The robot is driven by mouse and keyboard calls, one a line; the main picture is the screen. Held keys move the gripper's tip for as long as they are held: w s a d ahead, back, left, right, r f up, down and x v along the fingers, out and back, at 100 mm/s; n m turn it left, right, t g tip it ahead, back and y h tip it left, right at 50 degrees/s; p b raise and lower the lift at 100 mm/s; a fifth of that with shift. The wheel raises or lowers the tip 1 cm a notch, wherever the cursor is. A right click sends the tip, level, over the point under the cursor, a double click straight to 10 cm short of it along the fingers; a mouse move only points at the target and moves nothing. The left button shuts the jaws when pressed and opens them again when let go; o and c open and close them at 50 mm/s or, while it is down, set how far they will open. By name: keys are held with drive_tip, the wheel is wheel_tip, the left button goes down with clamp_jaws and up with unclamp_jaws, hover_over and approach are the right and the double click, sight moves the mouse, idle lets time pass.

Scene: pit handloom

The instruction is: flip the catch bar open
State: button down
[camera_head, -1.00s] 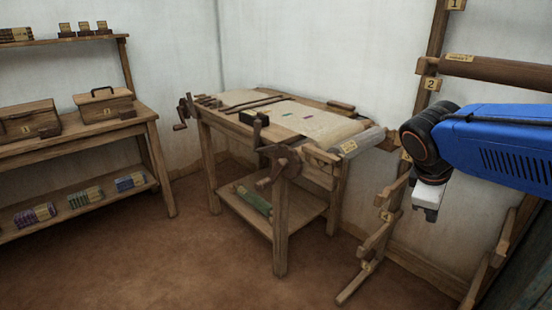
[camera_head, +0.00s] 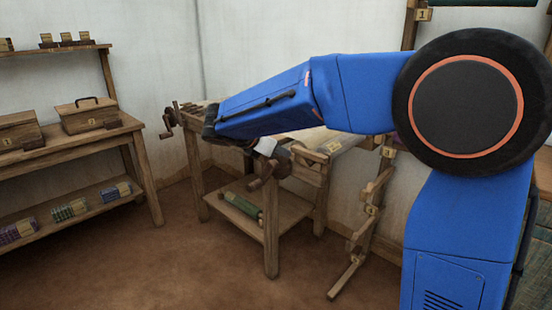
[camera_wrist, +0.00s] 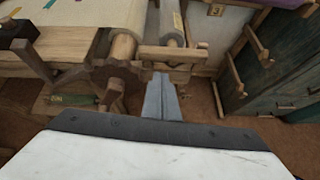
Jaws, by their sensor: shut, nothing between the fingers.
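The loom (camera_head: 296,205) stands against the back wall, its top largely hidden by my arm in the head view. In the wrist view a toothed wooden wheel (camera_wrist: 100,76) sits at the loom's front corner. A short horizontal wooden bar (camera_wrist: 172,52) beside it may be the catch bar; I cannot tell for certain. My gripper (camera_wrist: 162,90) is shut and empty, pointing down just right of the wheel and in front of that bar. Whether it touches either is unclear. In the head view my white gripper body (camera_head: 265,146) shows at the loom's near corner; its fingertips are hard to make out.
A shelf bench (camera_head: 85,140) with lidded wooden boxes (camera_head: 88,116) stands at the left. A green roll (camera_head: 243,206) lies on the loom's lower shelf. A wooden rack (camera_head: 368,215) stands right of the loom. The floor in front is clear.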

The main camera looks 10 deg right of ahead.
sight(293, 151)
drive_tip(key=shift+w+a+r+n+t, duration=0.15)
drive_tip(key=shift+w+a+n, duration=0.2)
drive_tip(key=shift+a, duration=0.45)
drive_tip(key=shift+w+a+f+n+t, duration=0.15)
drive_tip(key=shift+w+a+n, duration=0.15)
drive_tip(key=shift+a, duration=0.5)
drive_tip(key=shift+r, duration=0.1)
drive_tip(key=x, duration=1)
drive_tip(key=shift+d, duration=0.15)
drive_tip(key=shift+r, duration=0.15)
drive_tip(key=shift+r+m+t+y, duration=0.3)
drive_tip(key=shift+r+m+t, duration=0.2)
drive_tip(key=shift+r+m, duration=0.4)
drive_tip(key=s+d+r+m+t+y, duration=0.2)
drive_tip(key=s+d+r+m+t, duration=0.5)
drive_tip(key=s+r, duration=0.3)
drive_tip(key=shift+s+d+r+m, duration=0.35)
drive_tip(key=shift+s+d+m, duration=0.2)
drive_tip(key=shift+d, duration=0.05)
